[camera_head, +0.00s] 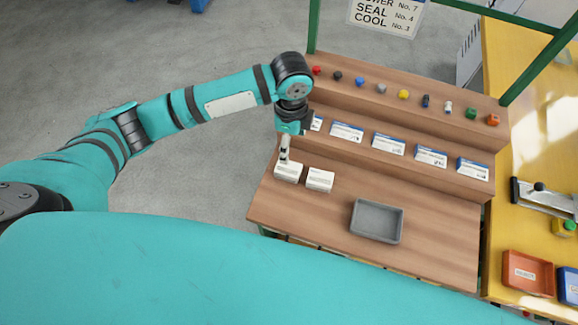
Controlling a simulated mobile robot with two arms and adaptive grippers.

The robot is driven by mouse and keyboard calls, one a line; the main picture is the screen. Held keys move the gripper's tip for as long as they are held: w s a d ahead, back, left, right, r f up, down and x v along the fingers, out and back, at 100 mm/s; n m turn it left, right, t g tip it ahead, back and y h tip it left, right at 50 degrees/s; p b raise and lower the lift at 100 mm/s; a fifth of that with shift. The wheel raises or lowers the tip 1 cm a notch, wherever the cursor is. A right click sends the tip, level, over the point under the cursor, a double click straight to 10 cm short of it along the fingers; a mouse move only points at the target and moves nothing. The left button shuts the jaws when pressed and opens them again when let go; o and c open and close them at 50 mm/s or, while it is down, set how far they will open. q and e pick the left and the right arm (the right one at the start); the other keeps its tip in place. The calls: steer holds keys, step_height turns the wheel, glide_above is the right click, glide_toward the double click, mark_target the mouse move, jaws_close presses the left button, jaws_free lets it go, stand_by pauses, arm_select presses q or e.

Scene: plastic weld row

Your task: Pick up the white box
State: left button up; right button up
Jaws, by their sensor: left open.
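Two small white boxes stand side by side at the left of the wooden bench's lower surface. The left white box (288,174) is right below my left gripper (285,155). The right white box (320,180) stands just beside it. My left gripper points down and is open, with its fingertips at or just above the back of the left box. I cannot tell whether they touch it. The arm hides part of the step behind. My right gripper is not in view.
A grey tray (377,222) sits at the bench's front right. Several white-and-blue cards (389,144) line the middle step, and small coloured knobs (404,95) line the top step. Green posts (313,27) frame the bench. A yellow table (540,160) with orange (527,272) and blue bins adjoins on the right.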

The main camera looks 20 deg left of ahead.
arm_select(q)
glide_above(288, 168)
steer(key=f, duration=0.8)
steer(key=shift+w+d+p, duration=0.1)
steer(key=shift+d+p, duration=0.2)
steer(key=shift+p, duration=0.1)
steer(key=shift+f, duration=0.25)
steer(key=shift+a+f+p, duration=0.15)
steer(key=shift+f+p, duration=0.15)
steer(key=shift+f, duration=1.05)
steer(key=shift+a+f+p, duration=0.15)
steer(key=shift+f+p, duration=0.15)
steer(key=shift+f, duration=1.05)
steer(key=c, duration=1.2)
